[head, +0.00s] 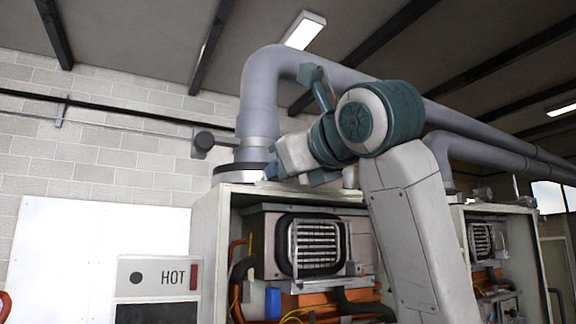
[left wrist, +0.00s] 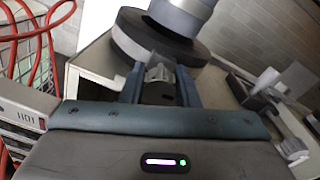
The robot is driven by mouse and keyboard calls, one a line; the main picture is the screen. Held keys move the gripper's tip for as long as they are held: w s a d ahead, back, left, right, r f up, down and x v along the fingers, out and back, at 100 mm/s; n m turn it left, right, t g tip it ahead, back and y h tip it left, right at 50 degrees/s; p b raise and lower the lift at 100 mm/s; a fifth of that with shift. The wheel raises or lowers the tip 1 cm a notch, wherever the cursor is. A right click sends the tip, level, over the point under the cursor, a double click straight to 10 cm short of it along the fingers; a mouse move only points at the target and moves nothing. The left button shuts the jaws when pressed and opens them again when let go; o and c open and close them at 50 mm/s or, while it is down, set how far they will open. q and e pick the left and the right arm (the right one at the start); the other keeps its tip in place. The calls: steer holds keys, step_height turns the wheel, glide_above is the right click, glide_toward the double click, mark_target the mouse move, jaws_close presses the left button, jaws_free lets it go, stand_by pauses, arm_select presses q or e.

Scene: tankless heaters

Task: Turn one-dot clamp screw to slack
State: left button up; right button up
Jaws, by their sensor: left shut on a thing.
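The grey flue pipe (head: 258,105) rises from the heater cabinet, with a dark round clamp band (head: 236,168) at its foot. The band also shows in the left wrist view (left wrist: 128,35), just beyond my fingers. My left gripper (head: 272,172) is at the right side of this band. In the left wrist view, the left gripper (left wrist: 159,82) is shut on a small pale metal piece, seemingly the clamp screw (left wrist: 158,72). The fingers hide part of it. No dot mark can be made out. My right gripper is not in view.
The open heater cabinet (head: 207,240) stands below, with hoses and a grille inside. A second cabinet (head: 462,235) stands at the right. A panel marked HOT (head: 157,270) is at lower left.

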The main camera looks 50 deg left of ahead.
arm_select(q)
steer(key=o, duration=1)
steer(key=shift+d+f, duration=0.1)
steer(key=shift+d, duration=0.05)
steer(key=b+v, duration=0.5)
steer(key=v, duration=0.5)
steer(key=shift+d, duration=0.15)
